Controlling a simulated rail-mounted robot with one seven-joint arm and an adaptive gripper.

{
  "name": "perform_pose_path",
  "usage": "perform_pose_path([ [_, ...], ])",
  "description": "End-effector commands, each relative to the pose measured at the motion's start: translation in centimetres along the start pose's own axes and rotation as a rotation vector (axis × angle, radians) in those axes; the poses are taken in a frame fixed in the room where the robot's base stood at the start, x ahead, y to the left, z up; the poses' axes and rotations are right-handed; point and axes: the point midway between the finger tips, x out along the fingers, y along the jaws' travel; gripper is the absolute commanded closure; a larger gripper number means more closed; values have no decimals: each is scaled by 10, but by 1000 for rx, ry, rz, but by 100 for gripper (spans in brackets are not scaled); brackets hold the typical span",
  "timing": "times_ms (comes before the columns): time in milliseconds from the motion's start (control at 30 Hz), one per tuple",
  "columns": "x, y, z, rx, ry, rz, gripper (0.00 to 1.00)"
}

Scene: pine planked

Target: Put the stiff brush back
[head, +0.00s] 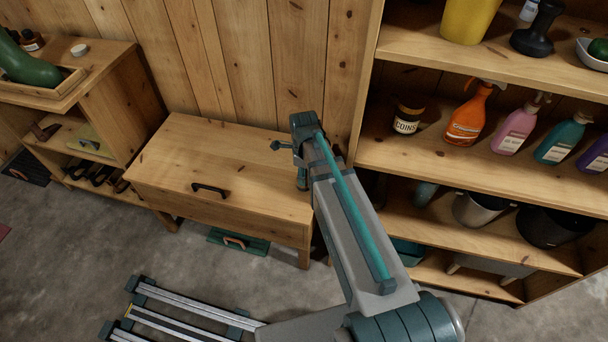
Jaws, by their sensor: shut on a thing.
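My gripper (302,172) is over the right end of the wooden bench (205,160), near the plank wall. My own wrist and forearm cover most of it. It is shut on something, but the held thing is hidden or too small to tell. A small dark teal part (281,146) sticks out to the left of my wrist; I cannot tell what it belongs to. I cannot make out the stiff brush for certain anywhere. A brown, brush-like thing (46,132) lies on a shelf of the left unit.
The bench top is clear left of my wrist; its front has a dark handle (210,190). A green thing (238,241) lies under it. The right shelf unit (460,175) holds an orange spray bottle (468,116), other bottles and pots.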

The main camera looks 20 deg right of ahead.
Motion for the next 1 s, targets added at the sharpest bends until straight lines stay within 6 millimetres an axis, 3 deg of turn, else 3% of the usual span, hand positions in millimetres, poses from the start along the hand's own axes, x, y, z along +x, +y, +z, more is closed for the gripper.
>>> perform_pose_path([
  [233,3,0,0,0,1,1,100],
  [267,3,0,0,0,1,1,62],
  [400,3,0,0,0,0,1,40],
  [767,0,0,0,0,0,0,40],
  [1000,-29,0,0,0,-1,-2,40],
])
